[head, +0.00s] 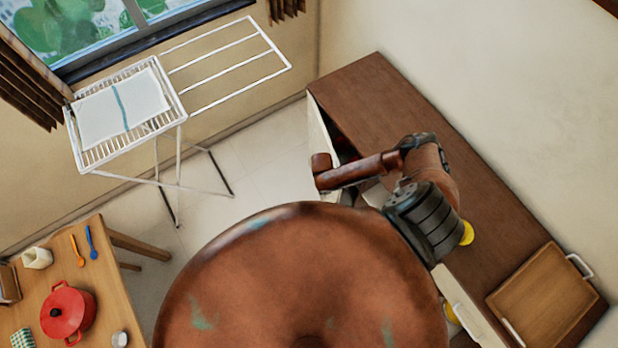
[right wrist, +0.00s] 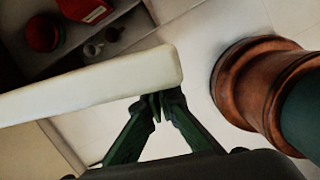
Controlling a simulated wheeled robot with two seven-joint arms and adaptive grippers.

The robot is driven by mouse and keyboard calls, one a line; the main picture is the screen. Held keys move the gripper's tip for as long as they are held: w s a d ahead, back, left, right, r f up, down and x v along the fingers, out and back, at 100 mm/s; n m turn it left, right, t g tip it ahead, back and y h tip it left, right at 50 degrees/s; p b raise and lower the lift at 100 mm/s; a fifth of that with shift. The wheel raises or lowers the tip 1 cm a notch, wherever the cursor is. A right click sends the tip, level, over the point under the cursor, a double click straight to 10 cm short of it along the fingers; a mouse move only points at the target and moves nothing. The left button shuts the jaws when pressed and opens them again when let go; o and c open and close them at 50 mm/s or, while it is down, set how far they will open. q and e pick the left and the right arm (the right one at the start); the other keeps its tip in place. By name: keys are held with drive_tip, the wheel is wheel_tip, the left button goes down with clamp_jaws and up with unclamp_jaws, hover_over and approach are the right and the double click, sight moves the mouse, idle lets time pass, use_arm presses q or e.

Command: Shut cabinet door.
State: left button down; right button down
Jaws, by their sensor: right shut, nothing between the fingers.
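The brown-topped cabinet (head: 400,105) stands along the right wall. Its pale door (head: 319,135) stands ajar at the far end, with a dark gap between it and the cabinet front. In the right wrist view the door (right wrist: 90,92) is a thick pale panel seen along its edge, and the dark interior lies beyond it. My right gripper (right wrist: 162,98) is shut and empty, its fingertips close to the door's free end. I cannot tell whether they touch. My arm hides part of the cabinet front in the head view. My left gripper is not in view.
Red items (right wrist: 85,10) and small cups (right wrist: 92,48) are inside the cabinet. A wooden tray (head: 545,300) lies on the cabinet top. A drying rack (head: 180,120) stands by the window. A table with a red pot (head: 68,310) is at lower left. Floor (head: 260,150) before the cabinet is clear.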

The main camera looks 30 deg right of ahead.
drive_tip(key=s+d, duration=0.1)
drive_tip(key=d, duration=0.5)
drive_tip(key=shift+s+d+p, duration=0.3)
drive_tip(key=shift+s+d, duration=0.05)
drive_tip(key=shift+s, duration=0.05)
drive_tip(key=a+r+p, duration=0.1)
drive_tip(key=a+r, duration=0.5)
drive_tip(key=r, duration=0.3)
drive_tip(key=shift+a+r, duration=0.2)
drive_tip(key=shift+r, duration=0.1)
drive_tip(key=shift+w, duration=0.1)
